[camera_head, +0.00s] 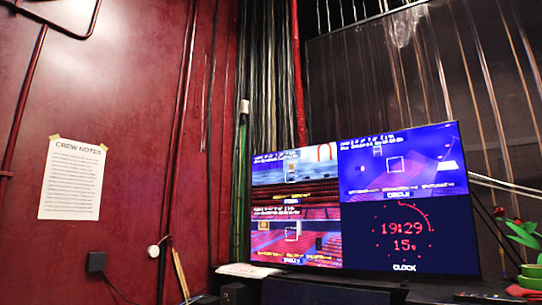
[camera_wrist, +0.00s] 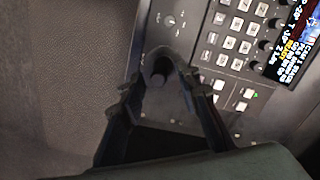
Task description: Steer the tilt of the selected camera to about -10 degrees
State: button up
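In the wrist view, the two dark fingers of my gripper (camera_wrist: 165,62) come together around a dark round-topped joystick (camera_wrist: 158,78) on the grey control panel (camera_wrist: 160,35). They look closed on it, though the contact is partly hidden in shadow. The panel has a grid of pale buttons (camera_wrist: 232,27) and a small coloured screen (camera_wrist: 293,50) cut off at the right edge; its tilt value is too small to read. In the head view, a monitor (camera_head: 404,200) shows several panes: camera pictures with frame marks and a clock pane reading 19:29. My gripper is not in the head view.
Black knobs (camera_wrist: 265,44) line the panel beside the screen, and lower buttons (camera_wrist: 241,106) include a green-lit one. Grey floor (camera_wrist: 60,60) lies left of the panel. A notes sheet (camera_head: 72,179) hangs on the red wall. A plant (camera_head: 525,235) stands right of the monitor.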

jog(key=shift+r+p, duration=1.6)
jog(key=shift+r, duration=0.9)
